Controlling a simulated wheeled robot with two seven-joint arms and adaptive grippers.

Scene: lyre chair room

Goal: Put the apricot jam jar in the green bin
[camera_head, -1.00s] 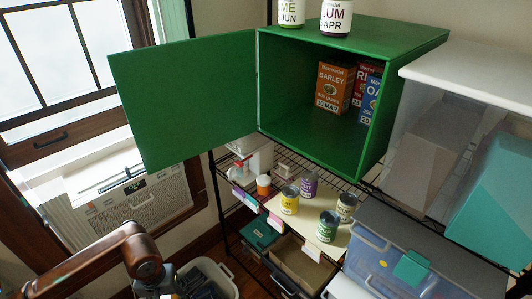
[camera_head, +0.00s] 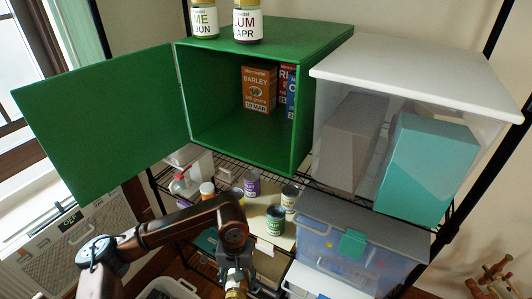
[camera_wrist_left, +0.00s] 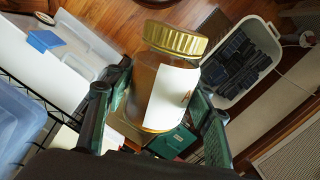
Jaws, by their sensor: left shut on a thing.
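My left gripper (camera_head: 236,283) is at the bottom of the head view, below and in front of the shelf. It is shut on a jar with a gold lid. In the left wrist view the jar (camera_wrist_left: 158,92) shows amber contents and a white label, with one finger on each side. The label's words cannot be read, so I cannot confirm apricot. A dark green bin (camera_head: 207,240) sits low in the shelf, partly hidden by my arm; a green bin (camera_wrist_left: 172,141) also shows behind the jar in the wrist view. My right gripper is not in view.
A large green box (camera_head: 235,150) with its door (camera_head: 100,115) swung open left holds several food cartons. Jars and cans stand on the shelf below. A clear grey-lidded tub (camera_head: 350,240) is at the right. A pale bin (camera_wrist_left: 272,38) of dark items stands on the floor.

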